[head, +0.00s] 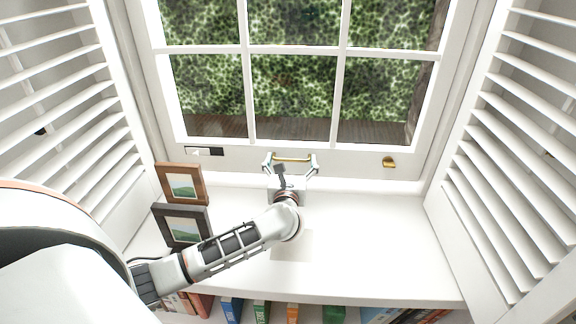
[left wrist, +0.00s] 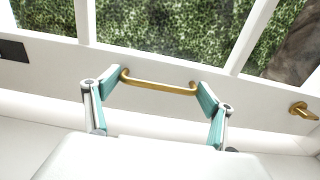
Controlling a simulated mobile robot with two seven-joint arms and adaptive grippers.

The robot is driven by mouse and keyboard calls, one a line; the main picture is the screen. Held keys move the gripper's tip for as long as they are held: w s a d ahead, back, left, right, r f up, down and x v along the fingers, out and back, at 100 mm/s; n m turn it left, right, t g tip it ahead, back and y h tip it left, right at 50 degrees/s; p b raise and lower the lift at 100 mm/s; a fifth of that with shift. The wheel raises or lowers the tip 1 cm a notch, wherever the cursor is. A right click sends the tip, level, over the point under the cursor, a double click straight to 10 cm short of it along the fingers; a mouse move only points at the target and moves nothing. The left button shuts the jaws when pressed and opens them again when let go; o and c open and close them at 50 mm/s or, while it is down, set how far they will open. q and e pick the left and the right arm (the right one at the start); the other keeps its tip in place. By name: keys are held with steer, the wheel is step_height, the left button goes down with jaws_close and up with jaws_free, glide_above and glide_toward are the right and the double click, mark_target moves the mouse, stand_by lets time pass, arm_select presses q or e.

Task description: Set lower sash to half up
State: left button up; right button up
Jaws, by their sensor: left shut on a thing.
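The lower sash (head: 350,164) is a white window frame with panes split by white bars. Its bottom rail sits low, close to the sill. A brass bar handle (head: 292,159) is fixed at the middle of this rail; it also shows in the left wrist view (left wrist: 160,85). My left gripper (head: 291,162) is shut on the handle, with one teal-padded finger at each end of the bar, as the left wrist view shows (left wrist: 160,92). My right gripper is not in view.
A small brass fitting (head: 389,161) is at the rail's right, a dark and white piece (head: 204,151) at its left. Two picture frames (head: 181,184) (head: 182,226) stand on the left of the white sill (head: 370,235). Louvred shutters (head: 60,95) (head: 510,150) flank the window. Books (head: 232,309) fill a shelf below.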

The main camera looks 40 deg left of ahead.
arm_select(q)
steer(key=p, duration=0.6)
glide_toward(292, 116)
steer(key=x, duration=0.5)
steer(key=shift+w+a, duration=0.1)
steer(key=shift+w, duration=0.05)
steer(key=shift+r, duration=0.2)
steer(key=shift+f, duration=0.1)
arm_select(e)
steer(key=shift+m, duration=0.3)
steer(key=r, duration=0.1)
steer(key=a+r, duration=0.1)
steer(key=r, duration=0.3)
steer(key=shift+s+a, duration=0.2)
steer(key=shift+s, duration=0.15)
arm_select(q)
steer(key=shift+f, duration=0.1)
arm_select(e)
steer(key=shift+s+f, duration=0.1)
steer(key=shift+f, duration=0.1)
arm_select(q)
steer(key=o, duration=1.6)
steer(key=shift+f, duration=0.1)
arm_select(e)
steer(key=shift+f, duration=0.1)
arm_select(q)
steer(key=v, duration=1.2)
